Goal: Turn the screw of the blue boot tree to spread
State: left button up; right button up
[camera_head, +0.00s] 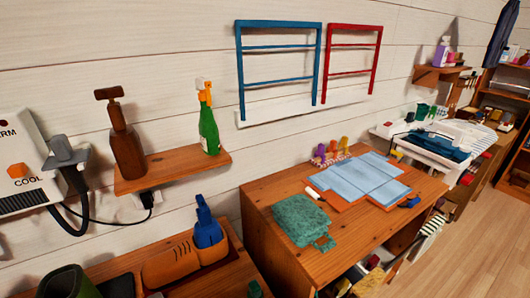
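A blue piece (208,232), which looks like the blue boot tree, stands upright at the right end of an orange-brown shoe (172,263). Its top narrows to a small blue knob; a screw cannot be made out clearly at this size. The shoe rests on a dark mat on a wooden bench (232,279) at the lower left. Its lower part is hidden inside the shoe. Neither of my grippers is in view.
A wall shelf (180,168) above the shoe holds a brown bottle (126,148) and a green spray bottle (209,128). A dark green boot (68,283) stands at lower left. A wooden desk (262,228) with green cloth (300,220) is to the right.

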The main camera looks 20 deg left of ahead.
aim_at(200, 201)
jog(key=u, duration=1.2)
jog(key=k+z, duration=0.15)
